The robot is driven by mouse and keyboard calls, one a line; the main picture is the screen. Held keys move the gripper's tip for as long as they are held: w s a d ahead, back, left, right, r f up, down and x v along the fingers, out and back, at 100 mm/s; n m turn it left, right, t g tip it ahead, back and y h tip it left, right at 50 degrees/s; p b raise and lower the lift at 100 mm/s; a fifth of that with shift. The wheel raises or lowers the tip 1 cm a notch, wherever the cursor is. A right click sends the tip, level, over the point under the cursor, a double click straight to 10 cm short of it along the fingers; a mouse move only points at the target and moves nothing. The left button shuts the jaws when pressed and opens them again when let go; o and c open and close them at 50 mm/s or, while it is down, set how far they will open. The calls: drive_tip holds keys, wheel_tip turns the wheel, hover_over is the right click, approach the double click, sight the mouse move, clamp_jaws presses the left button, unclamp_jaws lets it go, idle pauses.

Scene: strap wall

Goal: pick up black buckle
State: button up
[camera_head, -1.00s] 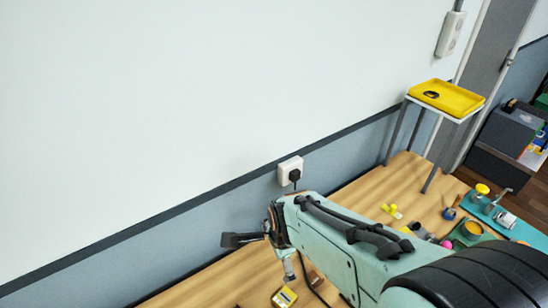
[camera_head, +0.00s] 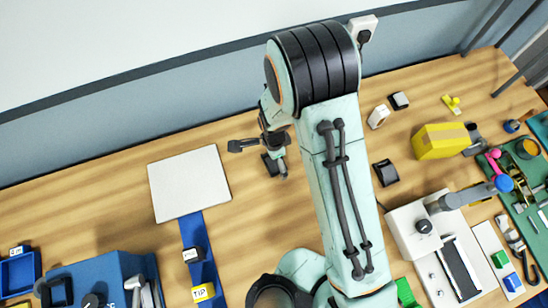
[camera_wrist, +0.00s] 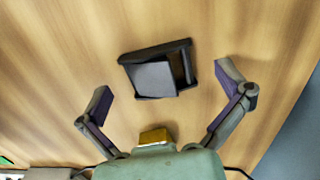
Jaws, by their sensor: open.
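A black buckle (camera_wrist: 143,54), with a frame and a grey flat inner part, lies on the wooden table in the wrist view. My gripper (camera_wrist: 166,84) is open, with one finger to the left and one to the right of the buckle, both apart from it. The buckle is ahead of the palm, between the finger lines. In the head view my gripper (camera_head: 259,161) hangs over the table left of my arm, and a dark piece beside it (camera_head: 270,165) looks like the buckle, partly hidden by the gripper.
A white board (camera_head: 188,183) lies left of the gripper, with a blue strip (camera_head: 196,235) below it. Another black piece (camera_head: 385,172) lies right of my arm, near a yellow box (camera_head: 440,141). A white device (camera_head: 410,226) stands at lower right. The wall runs along the back.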

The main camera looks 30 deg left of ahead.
drive_tip(key=c, duration=1.3)
drive_tip(key=shift+o, duration=0.2)
wheel_tip(320, 180, up, 9)
drive_tip(key=shift+r, duration=0.55)
